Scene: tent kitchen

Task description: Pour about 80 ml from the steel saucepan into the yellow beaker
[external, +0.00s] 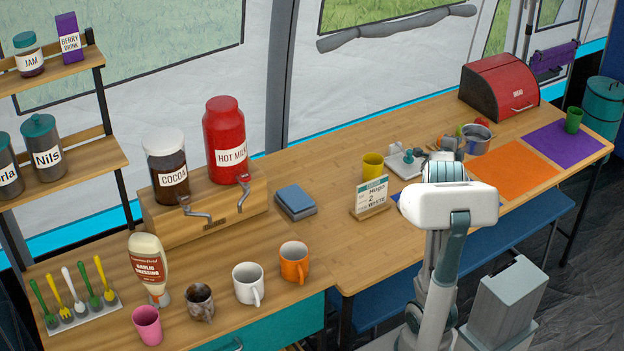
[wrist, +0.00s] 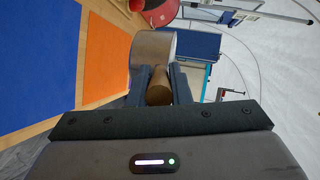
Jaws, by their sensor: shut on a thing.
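The steel saucepan (external: 478,142) is on the right half of the long table in the external view, looking roughly upright. In the wrist view its steel side (wrist: 153,46) shows beyond my fingers. My gripper (wrist: 159,78) is shut on the saucepan's brown handle (wrist: 157,90), with one finger on each side. In the external view my arm partly hides the handle, and I cannot tell whether the pan is clear of the table. The contents are not readable. The yellow beaker (external: 372,166) stands upright to the left of my gripper, apart from the pan; I do not see it in the wrist view.
A white device (external: 403,165) stands between beaker and pan. An order card (external: 371,197) stands in front of the beaker. Orange (external: 512,171) and purple (external: 562,143) mats lie right, with a green cup (external: 573,120). A red bread bin (external: 500,86) is behind.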

